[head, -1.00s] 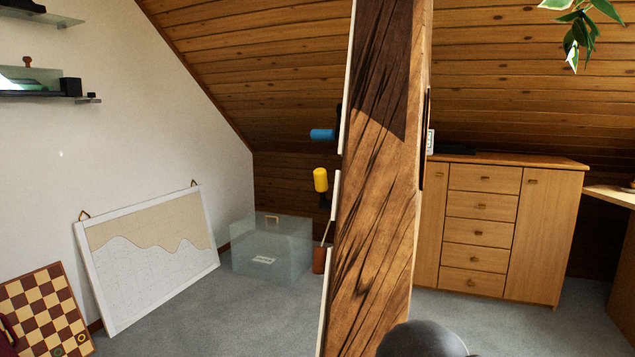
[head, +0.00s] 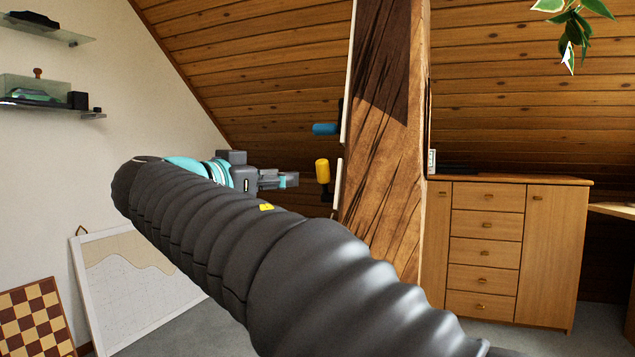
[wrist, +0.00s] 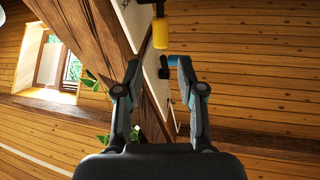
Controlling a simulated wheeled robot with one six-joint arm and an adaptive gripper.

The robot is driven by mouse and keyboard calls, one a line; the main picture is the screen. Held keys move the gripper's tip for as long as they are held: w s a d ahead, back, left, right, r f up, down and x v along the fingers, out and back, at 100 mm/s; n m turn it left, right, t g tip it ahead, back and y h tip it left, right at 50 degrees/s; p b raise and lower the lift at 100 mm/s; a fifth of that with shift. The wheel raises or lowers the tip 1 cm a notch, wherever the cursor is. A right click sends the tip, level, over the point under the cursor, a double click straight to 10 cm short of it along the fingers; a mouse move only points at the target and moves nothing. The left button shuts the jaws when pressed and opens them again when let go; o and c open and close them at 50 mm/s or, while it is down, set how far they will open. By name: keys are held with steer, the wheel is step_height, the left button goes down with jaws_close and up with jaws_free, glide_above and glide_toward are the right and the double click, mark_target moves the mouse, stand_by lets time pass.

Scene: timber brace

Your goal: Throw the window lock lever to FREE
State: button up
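Two handles stick out from the left side of the timber brace (head: 385,150): a blue one (head: 325,129) lying level and, below it, a yellow one (head: 323,171) standing roughly upright. No readable marking shows which is the window lock lever. My gripper (head: 290,180) is left of the yellow handle, apart from it.
My arm crosses the lower middle of the head view and hides the floor behind it. A wooden cabinet (head: 485,250) stands right of the brace. A framed board (head: 130,285) and a chessboard (head: 35,320) lean at the left. Glass shelves (head: 50,105) are on the left wall.

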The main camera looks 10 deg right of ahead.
mark_target(319, 172)
steer(key=x, duration=0.6)
steer(key=p+x, duration=0.1)
steer(key=x, duration=0.6)
steer(key=shift+w+d+r, duration=0.2)
steer(key=shift+w+r, duration=0.05)
steer(key=shift+w, duration=0.05)
jaws_close()
